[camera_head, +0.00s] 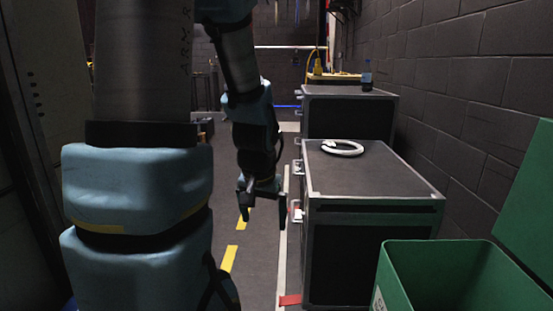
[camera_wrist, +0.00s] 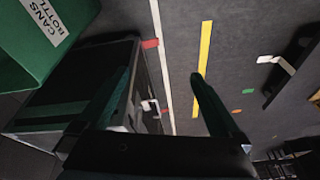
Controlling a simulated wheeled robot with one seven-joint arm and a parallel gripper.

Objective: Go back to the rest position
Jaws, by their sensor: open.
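My gripper (camera_head: 264,218) hangs at the end of my arm in the head view, fingers pointing down, over the floor just left of the nearer flight case. Its two fingers are apart, with nothing seen between them. In the wrist view the fingers reach up from the bottom, with floor showing between them. A white ring-shaped coil (camera_head: 342,148) lies on top of the nearer black case (camera_head: 380,180), apart from my gripper.
A green bin (camera_head: 455,275) with its lid up stands at the front right; its label shows in the wrist view. A second case (camera_head: 350,118) behind carries a bottle (camera_head: 366,76). A brick wall (camera_head: 450,60) bounds the right. Floor with yellow dashes (camera_head: 229,258) lies left of the cases.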

